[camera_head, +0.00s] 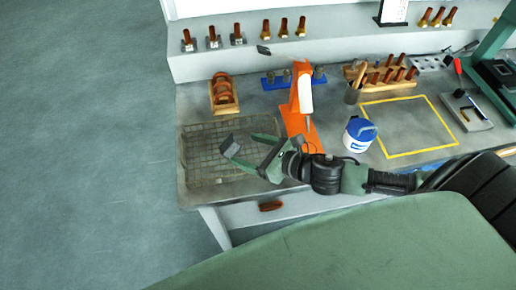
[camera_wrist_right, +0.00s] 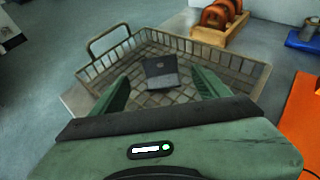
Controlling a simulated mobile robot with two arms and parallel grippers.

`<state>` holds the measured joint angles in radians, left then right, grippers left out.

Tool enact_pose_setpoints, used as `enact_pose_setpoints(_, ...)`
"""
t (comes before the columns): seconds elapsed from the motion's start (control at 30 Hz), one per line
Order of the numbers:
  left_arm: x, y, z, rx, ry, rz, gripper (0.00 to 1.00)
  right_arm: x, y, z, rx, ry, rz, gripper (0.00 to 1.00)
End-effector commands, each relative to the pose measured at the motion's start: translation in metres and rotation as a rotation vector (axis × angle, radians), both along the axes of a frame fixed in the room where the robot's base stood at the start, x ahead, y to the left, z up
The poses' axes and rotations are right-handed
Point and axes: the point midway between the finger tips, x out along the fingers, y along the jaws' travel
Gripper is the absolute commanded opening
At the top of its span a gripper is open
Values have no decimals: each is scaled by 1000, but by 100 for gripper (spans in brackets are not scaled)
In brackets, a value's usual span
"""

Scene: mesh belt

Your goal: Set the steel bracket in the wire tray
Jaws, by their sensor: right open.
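The wire tray (camera_head: 200,172) is a shallow mesh basket at the left end of the bench. It also shows in the right wrist view (camera_wrist_right: 240,75), with a loop handle on its left side. The steel bracket (camera_wrist_right: 161,72), dark grey and angled, appears in the tray on the mesh floor, just beyond my fingertips. In the head view it shows as a grey piece (camera_head: 229,146) by the fingertips. My right gripper (camera_head: 246,150) is open over the tray, its two green fingers apart with a gap to the bracket. My left gripper is not in view.
An orange stand (camera_head: 297,118) is close to the right of the tray. A wooden rack with copper rings (camera_head: 224,98) stands behind it. A blue-and-white tub (camera_head: 359,136) and a yellow-outlined square (camera_head: 408,153) are further right. Open floor is left of the bench.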

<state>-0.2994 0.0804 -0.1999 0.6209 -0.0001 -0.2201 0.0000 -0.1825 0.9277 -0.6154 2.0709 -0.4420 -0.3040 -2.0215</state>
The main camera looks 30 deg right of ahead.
Motion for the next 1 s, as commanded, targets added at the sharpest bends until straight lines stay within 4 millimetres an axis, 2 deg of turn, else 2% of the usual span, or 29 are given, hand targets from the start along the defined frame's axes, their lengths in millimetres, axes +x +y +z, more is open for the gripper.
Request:
enact_pose_setpoints(0.1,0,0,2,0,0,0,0,-14,-8,6,-1,2,-1,76)
enact_pose_setpoints(0.3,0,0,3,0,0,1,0,-25,-14,11,0,1,0,76)
enact_pose_setpoints(1.0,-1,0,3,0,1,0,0,-26,-15,13,0,-1,0,76)
